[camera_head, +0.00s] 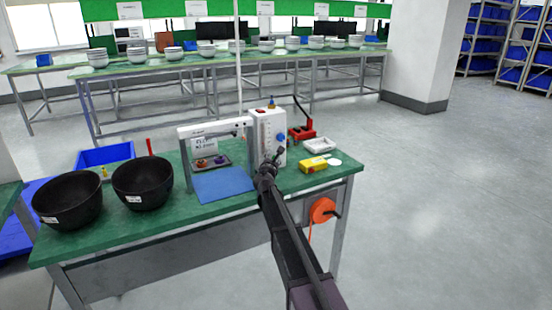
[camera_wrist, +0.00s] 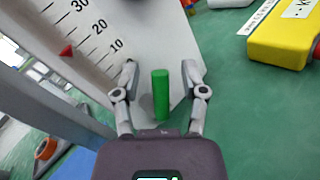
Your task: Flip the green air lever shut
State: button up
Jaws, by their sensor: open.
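The green air lever (camera_wrist: 160,95) stands between the two fingers of my gripper (camera_wrist: 163,80) in the wrist view, with a gap on each side. My gripper is open and neither finger visibly touches the lever. Behind the lever is the white panel (camera_wrist: 135,40) with a printed scale and a red pointer. In the head view the white instrument box (camera_head: 262,125) stands on the green table, and my gripper (camera_head: 268,165) is in front of its lower part. The lever is hidden behind my gripper in the head view.
A yellow box (camera_head: 313,165) and a white tray (camera_head: 319,145) lie right of the instrument. A red tool (camera_head: 302,132) stands behind. A blue mat (camera_head: 222,184), a white frame (camera_head: 185,160) and two black bowls (camera_head: 142,185) are to the left.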

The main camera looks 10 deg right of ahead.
grip_shut()
jog(key=shift+d, duration=0.15)
jog(key=shift+m+g+p, duration=0.3)
jog(key=shift+m+p, duration=0.1)
jog(key=shift+p, duration=0.1)
jog(key=shift+w+d+f+m+g+y+p, duration=0.1)
jog(key=shift+d+f+m+g+y+p, duration=0.15)
jog(key=shift+m+g+y+p, duration=0.4)
jog(key=shift+w+d+f+m+g+y+p, duration=0.2)
jog(key=shift+m+g+p, duration=0.25)
jog(key=shift+m+p, duration=0.5)
jog(key=shift+d+f+m+g+y+p, duration=0.15)
jog(key=shift+f+m+g+y+p, duration=0.4)
jog(key=shift+m+g+y+p, duration=0.4)
jog(key=shift+f+m+g+y+p, duration=0.25)
jog(key=shift+f+m+y+p, duration=0.15)
jog(key=shift+m+y, duration=0.45)
jog(key=shift+f, duration=0.1)
